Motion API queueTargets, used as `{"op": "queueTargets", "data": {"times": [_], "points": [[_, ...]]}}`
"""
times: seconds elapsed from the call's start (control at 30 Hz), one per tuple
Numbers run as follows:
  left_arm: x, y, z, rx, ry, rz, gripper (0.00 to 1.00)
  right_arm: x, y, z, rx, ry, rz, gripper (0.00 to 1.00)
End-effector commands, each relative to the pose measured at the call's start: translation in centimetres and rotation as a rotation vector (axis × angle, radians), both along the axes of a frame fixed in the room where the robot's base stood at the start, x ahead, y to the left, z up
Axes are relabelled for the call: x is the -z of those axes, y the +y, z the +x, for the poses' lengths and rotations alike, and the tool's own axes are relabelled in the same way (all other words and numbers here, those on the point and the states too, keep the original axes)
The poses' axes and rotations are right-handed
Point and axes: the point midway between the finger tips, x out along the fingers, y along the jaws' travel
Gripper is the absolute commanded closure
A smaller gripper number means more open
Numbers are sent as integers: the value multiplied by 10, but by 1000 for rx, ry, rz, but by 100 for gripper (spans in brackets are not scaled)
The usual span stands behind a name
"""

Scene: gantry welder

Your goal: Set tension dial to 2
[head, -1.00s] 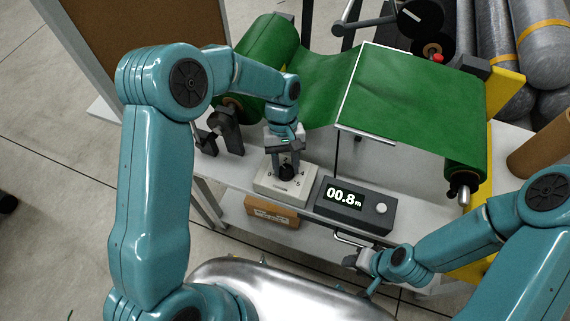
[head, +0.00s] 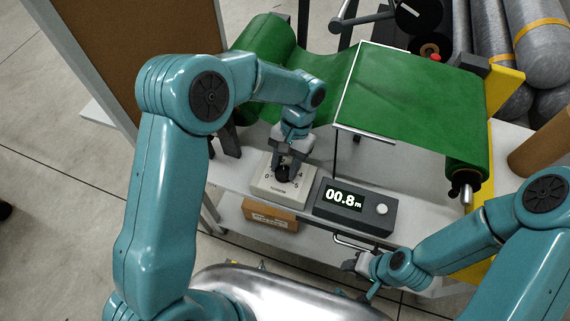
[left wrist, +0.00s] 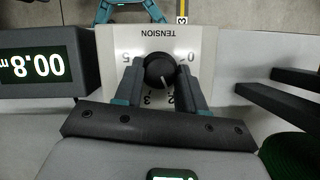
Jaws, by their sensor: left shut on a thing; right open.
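The tension dial is a black round knob (left wrist: 158,70) on a pale box marked TENSION (left wrist: 203,45), seen upside down in the left wrist view. A white pointer line on the knob points toward the printed 2. The box (head: 267,187) also shows in the head view, with the knob (head: 283,174) partly hidden by my fingers. My left gripper (left wrist: 160,77) is shut on the knob, one finger on each side, coming from above; it also shows in the head view (head: 286,169). My right gripper (head: 354,267) is open and empty near the bench's front edge.
A dark counter box (head: 362,210) reading 00.8m stands right beside the dial box. A green sheet (head: 420,105) runs over the rollers behind. A cardboard box (head: 270,215) sits on the shelf below. A metal bar handle lies near my right gripper.

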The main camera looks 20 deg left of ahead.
Motion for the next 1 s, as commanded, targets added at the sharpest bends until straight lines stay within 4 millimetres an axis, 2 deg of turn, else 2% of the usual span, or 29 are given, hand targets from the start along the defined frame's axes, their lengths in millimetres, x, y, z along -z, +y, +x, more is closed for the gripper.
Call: {"op": "queueTargets", "data": {"times": [0.5,0.53,0.6,0.87,1.0], "points": [[-3,0,2,19,-8,-1,91,0,0,0,0,0,0,57],[-3,0,2,19,-8,-1,57,0,0,0,0,0,0,57],[-2,0,2,19,-7,-1,35,0,0,0,0,0,0,57],[-1,0,1,19,-3,0,35,0,0,0,0,0,0,57],[-8,-1,4,19,-4,0,35,2,0,0,0,0,0,57]]}}
